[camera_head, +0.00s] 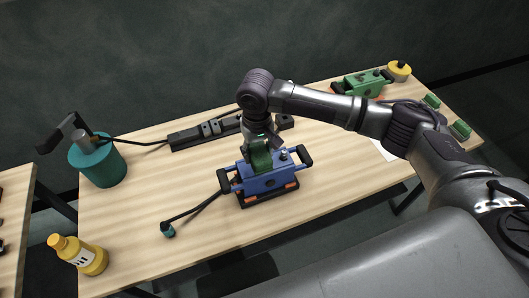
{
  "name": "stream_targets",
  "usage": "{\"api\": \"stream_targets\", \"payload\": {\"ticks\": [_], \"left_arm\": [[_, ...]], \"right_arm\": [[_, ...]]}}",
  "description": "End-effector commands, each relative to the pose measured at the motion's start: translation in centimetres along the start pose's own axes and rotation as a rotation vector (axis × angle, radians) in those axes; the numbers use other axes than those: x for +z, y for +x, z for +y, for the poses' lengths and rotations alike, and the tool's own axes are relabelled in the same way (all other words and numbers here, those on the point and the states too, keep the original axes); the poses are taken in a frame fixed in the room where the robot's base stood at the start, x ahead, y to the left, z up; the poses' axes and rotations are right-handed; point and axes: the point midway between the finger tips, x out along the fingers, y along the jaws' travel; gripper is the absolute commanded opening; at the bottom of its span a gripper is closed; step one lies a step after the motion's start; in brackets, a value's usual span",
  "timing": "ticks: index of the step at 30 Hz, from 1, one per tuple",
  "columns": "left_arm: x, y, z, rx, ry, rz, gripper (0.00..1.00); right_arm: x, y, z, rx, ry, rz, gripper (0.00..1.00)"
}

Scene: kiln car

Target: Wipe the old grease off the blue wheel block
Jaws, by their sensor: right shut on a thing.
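The blue wheel block (265,181) stands near the middle of the wooden table, with dark handles at its sides and orange-red parts low down. My right gripper (259,143) is above it, pointing down and shut on a green pad (261,160). The pad is at the top of the blue block and looks to be touching it, though the exact contact is hard to tell. The gripper's fingers are partly hidden by the pad and the wrist. Any grease on the block is too small to make out. My left gripper is not in view.
A teal grease can (98,165) and a yellow bottle (79,254) stand at the left. A hose with a small nozzle (168,229) lies left of the block. A dark rail (206,133) lies behind. A green wheel block (361,84) and yellow container (398,70) are back right.

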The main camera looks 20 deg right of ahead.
Motion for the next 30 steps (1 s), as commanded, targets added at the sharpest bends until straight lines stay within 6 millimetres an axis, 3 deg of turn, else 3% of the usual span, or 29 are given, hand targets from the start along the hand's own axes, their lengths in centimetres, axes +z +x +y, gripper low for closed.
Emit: {"api": "stream_targets", "payload": {"ticks": [8, 18, 30], "left_arm": [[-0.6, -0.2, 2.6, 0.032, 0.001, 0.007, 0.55], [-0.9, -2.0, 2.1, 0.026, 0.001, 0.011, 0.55], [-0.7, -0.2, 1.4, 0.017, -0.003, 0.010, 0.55]], "right_arm": [[-0.3, 0.0, 0.0, 0.003, -0.002, 0.002, 0.25], [-0.1, -0.4, -0.1, 0.002, -0.002, -0.001, 0.25], [-0.2, 4.3, 0.0, 0.002, -0.001, 0.000, 0.25]]}}
